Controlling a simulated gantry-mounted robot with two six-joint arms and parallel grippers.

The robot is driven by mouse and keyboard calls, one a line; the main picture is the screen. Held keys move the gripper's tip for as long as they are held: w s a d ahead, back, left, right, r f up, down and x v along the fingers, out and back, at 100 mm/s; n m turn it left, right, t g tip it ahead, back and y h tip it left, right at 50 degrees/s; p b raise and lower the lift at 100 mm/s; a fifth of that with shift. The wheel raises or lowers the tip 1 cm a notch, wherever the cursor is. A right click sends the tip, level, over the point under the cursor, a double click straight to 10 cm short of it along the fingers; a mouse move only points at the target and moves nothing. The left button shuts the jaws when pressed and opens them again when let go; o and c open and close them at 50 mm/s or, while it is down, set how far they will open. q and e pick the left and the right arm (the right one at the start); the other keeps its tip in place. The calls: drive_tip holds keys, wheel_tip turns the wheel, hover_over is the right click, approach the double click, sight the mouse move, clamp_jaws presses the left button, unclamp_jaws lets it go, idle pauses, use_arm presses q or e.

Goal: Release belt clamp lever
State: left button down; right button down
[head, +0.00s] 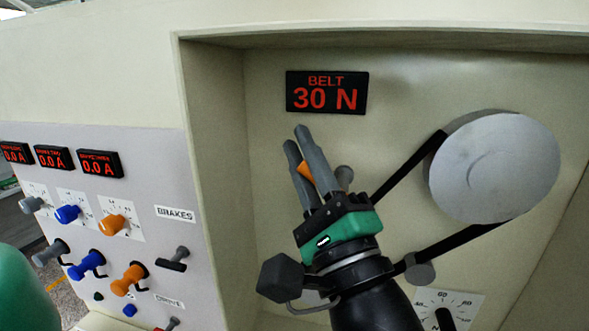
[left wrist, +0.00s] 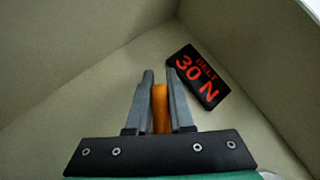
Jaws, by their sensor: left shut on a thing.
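An orange lever (head: 306,173), which I take to be the belt clamp lever, shows between the fingers of my left gripper (head: 304,138) in the head view. In the left wrist view the orange piece (left wrist: 160,108) stands upright between the two grey fingers, with the left gripper (left wrist: 160,78) shut on it. The lever's base and pivot are hidden behind the gripper. A black belt (head: 408,166) runs from a large grey pulley (head: 494,168) toward the area behind the gripper. My right gripper is in neither view.
A red-lit display (head: 327,92) reading BELT 30 N is on the recess's back wall above the fingers. A small grey roller (head: 420,272) and a dial (head: 462,302) lie to the lower right. Brake knobs and levers (head: 128,279) stick out on the left panel.

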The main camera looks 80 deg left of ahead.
use_arm(q)
drive_tip(key=m+t, duration=0.1)
drive_tip(key=r+m+t+y+p, duration=0.1)
drive_tip(key=m, duration=0.1)
drive_tip(key=shift+w+d+t, duration=0.15)
drive_tip(key=shift+w+t, duration=0.15)
drive_tip(key=shift+w, duration=0.05)
drive_tip(key=w+m+t+h+p, duration=0.1)
drive_tip(key=m+t+p, duration=0.3)
drive_tip(key=m+t, duration=0.1)
drive_tip(key=w+d+r+m+t+h+p, duration=0.1)
drive_tip(key=m+t+p, duration=0.3)
drive_tip(key=m, duration=0.3)
drive_tip(key=w+d+m+t+h+p, duration=0.1)
drive_tip(key=m+t+p, duration=0.4)
drive_tip(key=m+t, duration=0.1)
drive_tip(key=shift+w+r+t, duration=0.4)
drive_tip(key=shift+t, duration=0.2)
drive_tip(key=shift+w+d+f+m+t+h+p, duration=0.1)
drive_tip(key=shift+w+f+m+t+h+p, duration=0.05)
drive_tip(key=shift+m+t+h+p, duration=0.4)
drive_tip(key=shift+w+d+f+m+t+h+p, duration=0.15)
drive_tip(key=shift+m+t+h+p, duration=0.2)
drive_tip(key=shift+m, duration=0.4)
drive_tip(key=shift+a, duration=0.1)
drive_tip(key=c, duration=0.8)
unclamp_jaws()
